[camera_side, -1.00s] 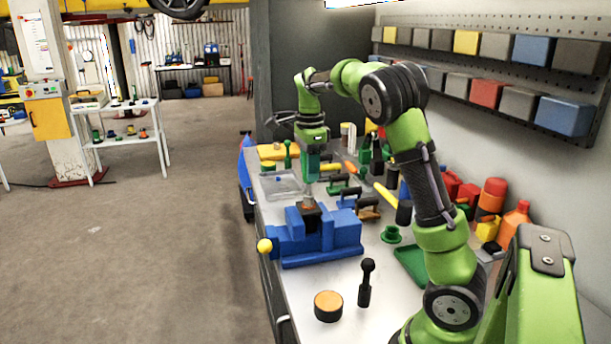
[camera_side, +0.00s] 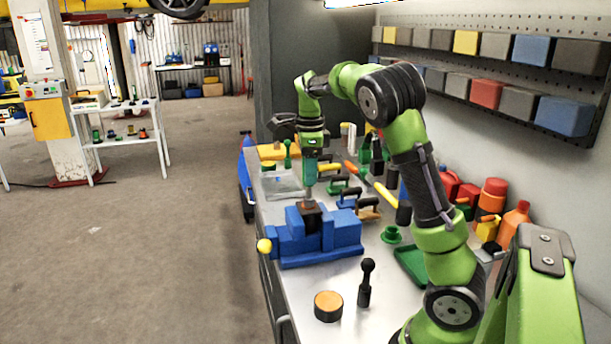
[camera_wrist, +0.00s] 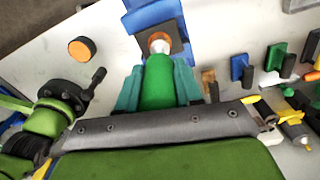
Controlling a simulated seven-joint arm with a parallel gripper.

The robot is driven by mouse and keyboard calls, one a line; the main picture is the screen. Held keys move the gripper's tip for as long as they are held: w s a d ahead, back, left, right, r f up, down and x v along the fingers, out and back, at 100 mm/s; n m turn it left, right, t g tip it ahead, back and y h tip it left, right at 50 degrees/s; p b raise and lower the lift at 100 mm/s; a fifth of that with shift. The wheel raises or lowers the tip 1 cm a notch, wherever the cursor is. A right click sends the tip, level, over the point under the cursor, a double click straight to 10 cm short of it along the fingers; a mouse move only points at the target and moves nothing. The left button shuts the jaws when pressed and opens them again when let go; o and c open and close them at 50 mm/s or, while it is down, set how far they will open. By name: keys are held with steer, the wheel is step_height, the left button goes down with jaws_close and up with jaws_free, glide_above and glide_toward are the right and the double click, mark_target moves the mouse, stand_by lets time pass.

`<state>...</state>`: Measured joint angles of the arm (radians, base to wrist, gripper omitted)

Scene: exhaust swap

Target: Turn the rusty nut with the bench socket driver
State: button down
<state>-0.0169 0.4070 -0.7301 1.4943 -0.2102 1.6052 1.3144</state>
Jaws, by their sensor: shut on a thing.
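The blue vise (camera_side: 318,240) stands on the bench with a dark block (camera_side: 311,217) in its jaws. A brownish nut (camera_side: 309,205) sits on top of the block, largely covered by the tool. My gripper (camera_side: 310,182) is above the vise, pointing down, its teal fingers shut on the green-handled socket driver (camera_wrist: 158,84). The driver looks upright over the nut, its lower end (camera_side: 309,194) at or just above it; exact seating cannot be told. In the wrist view the driver's far end meets a pale and orange piece (camera_wrist: 158,44) at the dark block.
An orange-topped round can (camera_side: 328,306) and a black upright handle (camera_side: 366,284) stand in front of the vise. Several handled tools (camera_side: 345,195) stand to the right. Red and orange bottles (camera_side: 492,198) line the wall side. The bench front is fairly clear.

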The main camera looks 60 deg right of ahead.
steer(key=shift+m, duration=1.3)
steer(key=shift+n, duration=0.6)
steer(key=shift+r, duration=0.1)
steer(key=shift+r, duration=0.9)
steer(key=shift+r, duration=1.25)
